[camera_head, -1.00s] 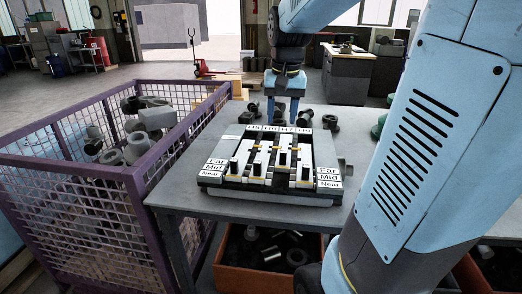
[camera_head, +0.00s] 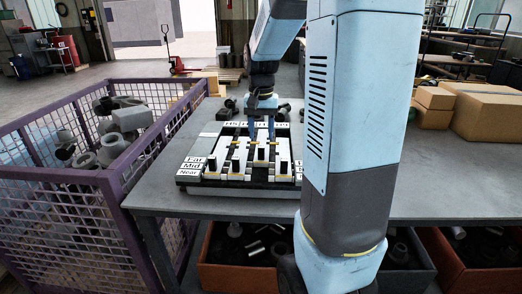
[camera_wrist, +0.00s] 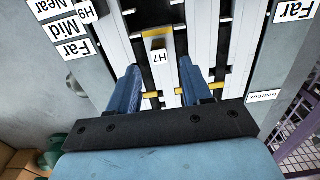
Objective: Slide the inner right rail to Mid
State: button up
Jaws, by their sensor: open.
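The rail board (camera_head: 186,182) lies on the grey table, with several white sliding rails side by side, black knobs, and Far, Mid and Near labels at its edges. The inner right rail (camera_head: 261,165) has its knob (camera_head: 261,152) farther back than its neighbours' knobs. My gripper (camera_head: 262,134) is open and low over the far part of the board. In the wrist view my gripper (camera_wrist: 160,72) has its two blue fingers on either side of the white rail marked H7 (camera_wrist: 155,40). I cannot tell whether they touch it.
A purple mesh crate (camera_head: 110,178) with grey metal parts stands left of the table (camera_head: 440,190). Cardboard boxes (camera_head: 490,112) sit at the right. Orange bins (camera_head: 225,277) are under the table. Dark round parts lie behind the board.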

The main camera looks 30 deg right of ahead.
aim_at(261, 145)
notch_tip(261, 145, down, 7)
dwell(0.3)
grip_shut()
dwell(0.5)
